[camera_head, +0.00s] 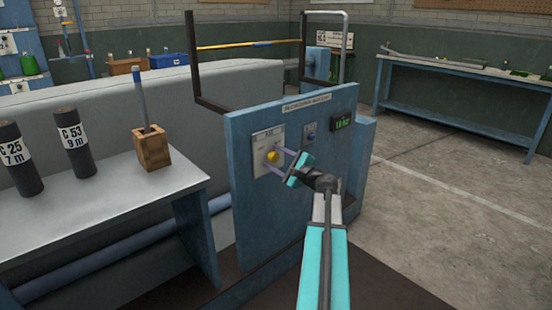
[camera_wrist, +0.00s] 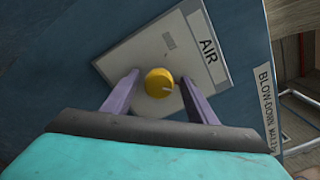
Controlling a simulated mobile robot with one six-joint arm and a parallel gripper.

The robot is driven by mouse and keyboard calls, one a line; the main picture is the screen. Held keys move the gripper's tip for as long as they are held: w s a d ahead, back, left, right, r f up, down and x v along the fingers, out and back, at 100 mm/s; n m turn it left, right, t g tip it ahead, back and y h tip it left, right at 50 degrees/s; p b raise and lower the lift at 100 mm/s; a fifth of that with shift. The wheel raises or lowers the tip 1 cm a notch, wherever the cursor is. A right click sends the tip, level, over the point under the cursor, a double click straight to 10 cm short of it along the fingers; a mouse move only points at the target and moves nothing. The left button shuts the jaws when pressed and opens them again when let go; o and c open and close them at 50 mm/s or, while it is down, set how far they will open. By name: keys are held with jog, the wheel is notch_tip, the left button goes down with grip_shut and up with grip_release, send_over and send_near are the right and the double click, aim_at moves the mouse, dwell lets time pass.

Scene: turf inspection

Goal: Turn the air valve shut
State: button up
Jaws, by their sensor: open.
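The air valve is a round yellow knob (camera_head: 272,156) on a pale plate (camera_head: 262,143) fixed to a blue panel. My gripper (camera_head: 279,160) reaches to the front of the panel at the knob. In the wrist view my gripper (camera_wrist: 160,90) is open, with one purple finger on each side of the knob. A gap shows between each finger and the knob. I cannot tell how deep the fingertips reach past it.
The blue panel (camera_head: 245,195) also carries a small blue button (camera_head: 311,136) and a green-lit display (camera_head: 342,122) right of the valve. A grey bench (camera_head: 95,205) with dark cylinders and a wooden block stands left. Open floor (camera_head: 430,190) lies right.

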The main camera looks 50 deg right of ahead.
jog(key=shift+w, duration=0.15)
jog(key=c, duration=1.1)
jog(key=shift+o, duration=0.2)
jog(key=shift+d, duration=0.1)
